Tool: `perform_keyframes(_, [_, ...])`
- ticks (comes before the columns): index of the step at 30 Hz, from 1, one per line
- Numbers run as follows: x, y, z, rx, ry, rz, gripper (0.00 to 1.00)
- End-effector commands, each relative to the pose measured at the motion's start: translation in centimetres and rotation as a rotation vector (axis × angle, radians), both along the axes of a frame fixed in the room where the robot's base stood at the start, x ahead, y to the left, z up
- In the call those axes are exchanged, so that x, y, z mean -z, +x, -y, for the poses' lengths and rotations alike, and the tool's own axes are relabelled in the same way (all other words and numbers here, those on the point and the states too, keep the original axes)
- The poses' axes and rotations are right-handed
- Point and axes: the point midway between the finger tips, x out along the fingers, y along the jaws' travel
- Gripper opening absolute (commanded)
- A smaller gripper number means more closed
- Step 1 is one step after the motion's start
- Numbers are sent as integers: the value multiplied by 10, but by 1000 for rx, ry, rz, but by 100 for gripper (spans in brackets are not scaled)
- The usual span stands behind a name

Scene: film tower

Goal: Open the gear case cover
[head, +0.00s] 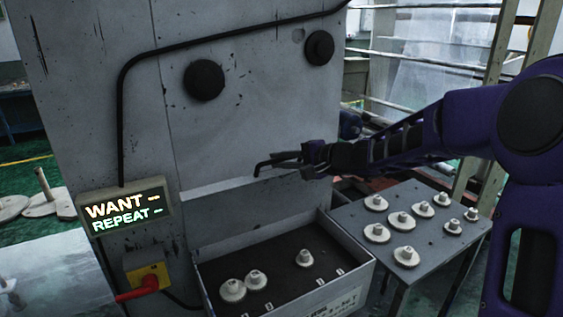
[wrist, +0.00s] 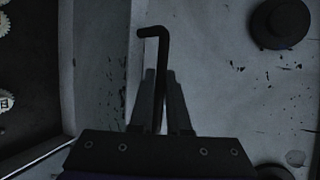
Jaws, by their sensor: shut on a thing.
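The gear case cover appears to be the scuffed grey front panel (head: 235,125) of the tall machine. A pale strip (head: 218,187) runs along its lower edge, and I see no clear open gap there. My gripper (head: 290,162) is in front of the panel's lower right part, shut on a thin black bar (head: 264,163) with a bent end. In the wrist view the bar (wrist: 163,50) rises from between the fingers (wrist: 162,95) and bends left at its tip. I cannot tell whether the bar is fixed to the panel. The grasped part is hidden between the fingers.
Two round black knobs (head: 204,80) (head: 319,48) stick out of the machine. Below is an open tray (head: 349,277) with pale gears. A side table (head: 440,245) holds several more gears. A lit sign (head: 125,207) and a red-handled switch (head: 148,283) are at the left.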

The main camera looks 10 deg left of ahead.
Motion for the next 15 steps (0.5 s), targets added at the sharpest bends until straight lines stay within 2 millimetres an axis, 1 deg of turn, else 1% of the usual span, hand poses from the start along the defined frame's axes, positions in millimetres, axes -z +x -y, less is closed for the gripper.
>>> perform_keyframes(2, [1, 0, 0, 1, 0, -2, 0])
perform_keyframes(3, [1, 0, 0, 1, 0, -2, 17])
perform_keyframes(5, [1, 0, 1, 1, 0, -2, 27])
perform_keyframes(6, [1, 0, 1, 1, -1, -1, 35])
perform_keyframes(8, [1, 0, 1, 1, -1, -1, 45])
perform_keyframes(15, [1, 0, 1, 0, -1, -2, 45])
